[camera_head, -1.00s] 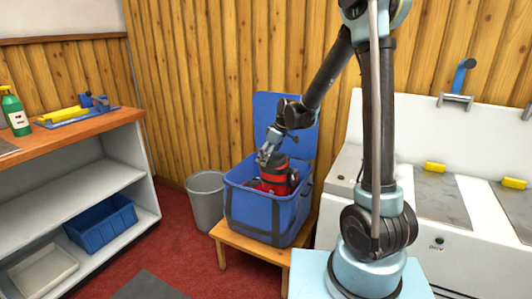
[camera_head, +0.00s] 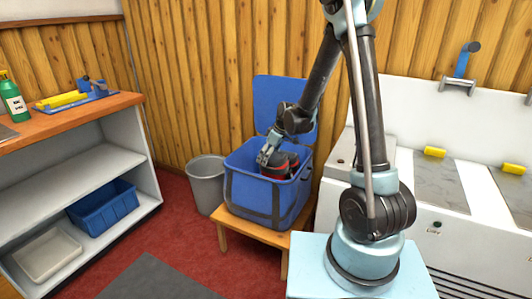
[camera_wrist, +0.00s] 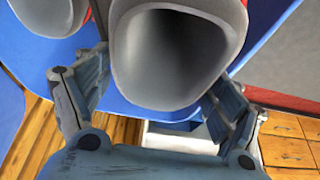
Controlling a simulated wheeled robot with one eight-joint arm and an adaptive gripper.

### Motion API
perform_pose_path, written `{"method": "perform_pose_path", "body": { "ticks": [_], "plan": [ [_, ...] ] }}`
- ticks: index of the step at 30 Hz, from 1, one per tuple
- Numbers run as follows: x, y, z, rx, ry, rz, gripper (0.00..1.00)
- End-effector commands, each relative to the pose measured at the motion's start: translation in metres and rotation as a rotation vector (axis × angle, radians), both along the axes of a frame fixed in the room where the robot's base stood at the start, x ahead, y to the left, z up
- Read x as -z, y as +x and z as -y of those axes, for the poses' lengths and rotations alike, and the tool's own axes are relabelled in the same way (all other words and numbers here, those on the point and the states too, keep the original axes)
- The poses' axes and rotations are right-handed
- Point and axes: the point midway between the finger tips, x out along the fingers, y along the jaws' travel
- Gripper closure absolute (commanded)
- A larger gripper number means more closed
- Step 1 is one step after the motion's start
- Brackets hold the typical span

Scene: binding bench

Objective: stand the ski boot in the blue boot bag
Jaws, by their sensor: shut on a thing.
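The blue boot bag (camera_head: 250,197) stands open on a low wooden stool, its lid (camera_head: 285,105) raised at the back. My gripper (camera_head: 265,157) reaches down into the bag's mouth, shut on the red and black ski boot (camera_head: 277,168). The boot's upper part shows inside the rim; its sole is hidden by the bag's front wall. In the wrist view, my two fingers (camera_wrist: 165,85) flank the grey-lined cuff of the held boot (camera_wrist: 178,55). A second grey-lined opening, apparently another boot (camera_wrist: 50,15), shows beside it at the upper left.
The wooden stool (camera_head: 257,230) carries the bag. A grey bin (camera_head: 207,188) stands close on its left, and a white sink unit (camera_head: 450,200) on its right. A shelf unit (camera_head: 75,180) with a blue crate (camera_head: 103,207) is at the left.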

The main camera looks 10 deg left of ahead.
Motion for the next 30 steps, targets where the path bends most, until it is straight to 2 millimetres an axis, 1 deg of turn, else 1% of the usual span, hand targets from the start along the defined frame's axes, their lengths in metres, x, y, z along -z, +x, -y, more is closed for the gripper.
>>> {"method": "perform_pose_path", "body": {
  "ticks": [18, 24, 30],
  "plan": [
    [0.050, 0.000, 0.000, 0.000, 0.001, 0.000, 0.81],
    [0.061, 0.000, 0.000, 0.001, 0.001, 0.000, 0.81],
    [0.065, 0.000, 0.000, 0.001, 0.001, 0.000, 0.81]
  ]
}}
